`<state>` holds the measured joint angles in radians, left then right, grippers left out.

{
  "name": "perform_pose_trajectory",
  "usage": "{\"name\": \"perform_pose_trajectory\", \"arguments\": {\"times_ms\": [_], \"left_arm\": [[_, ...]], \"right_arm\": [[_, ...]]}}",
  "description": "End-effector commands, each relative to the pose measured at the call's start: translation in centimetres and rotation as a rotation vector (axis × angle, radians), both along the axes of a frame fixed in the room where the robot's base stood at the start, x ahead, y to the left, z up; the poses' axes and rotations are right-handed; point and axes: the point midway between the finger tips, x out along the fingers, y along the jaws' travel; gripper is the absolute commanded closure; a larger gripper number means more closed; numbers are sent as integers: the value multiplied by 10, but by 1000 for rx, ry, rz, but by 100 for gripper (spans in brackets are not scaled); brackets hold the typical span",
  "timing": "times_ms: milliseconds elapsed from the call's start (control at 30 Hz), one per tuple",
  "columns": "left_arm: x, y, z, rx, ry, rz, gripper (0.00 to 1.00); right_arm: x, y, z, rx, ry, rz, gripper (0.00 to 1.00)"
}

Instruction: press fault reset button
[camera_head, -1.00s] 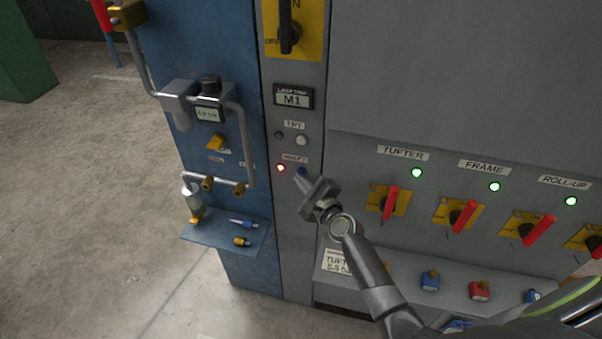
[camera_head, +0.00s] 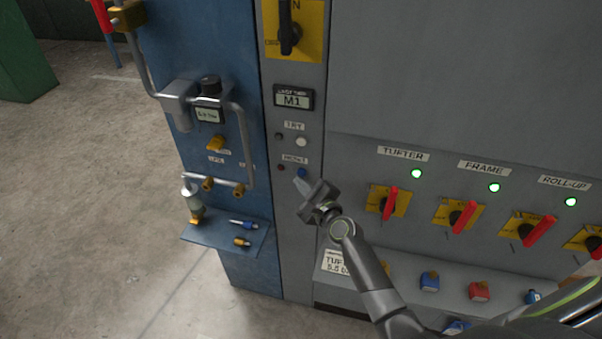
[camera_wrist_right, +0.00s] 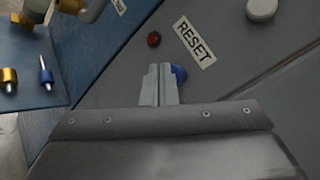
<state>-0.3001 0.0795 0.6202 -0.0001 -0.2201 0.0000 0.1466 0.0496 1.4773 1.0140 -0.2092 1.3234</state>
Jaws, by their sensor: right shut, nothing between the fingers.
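The blue reset button (camera_head: 301,172) sits on the grey panel under a white RESET label (camera_head: 295,160). A small dark red lamp (camera_head: 281,167) is left of the button and is unlit. My right gripper (camera_head: 303,184) is shut and empty, its fingertips just below the button. In the right wrist view the shut fingertips (camera_wrist_right: 161,72) partly cover the blue button (camera_wrist_right: 179,74), with the RESET label (camera_wrist_right: 195,42) and the red lamp (camera_wrist_right: 154,39) beyond. I cannot tell whether the tips touch the button. My left gripper is not in view.
A white TRY button (camera_head: 302,141) is above the label. To the right are red-handled switches (camera_head: 390,203) with lit green lamps (camera_head: 417,173). On the left, a blue panel carries pipes (camera_head: 245,150) and a small shelf (camera_head: 215,238).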

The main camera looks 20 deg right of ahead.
Motion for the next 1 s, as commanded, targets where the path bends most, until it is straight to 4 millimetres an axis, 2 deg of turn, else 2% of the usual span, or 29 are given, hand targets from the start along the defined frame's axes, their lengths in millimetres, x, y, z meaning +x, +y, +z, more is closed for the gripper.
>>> {"name": "perform_pose_trajectory", "arguments": {"times_ms": [467,1000], "left_arm": [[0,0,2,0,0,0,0],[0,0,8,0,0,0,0]], "right_arm": [[-7,5,0,0,0,0,100],[-46,31,0,1,0,0,100]]}}
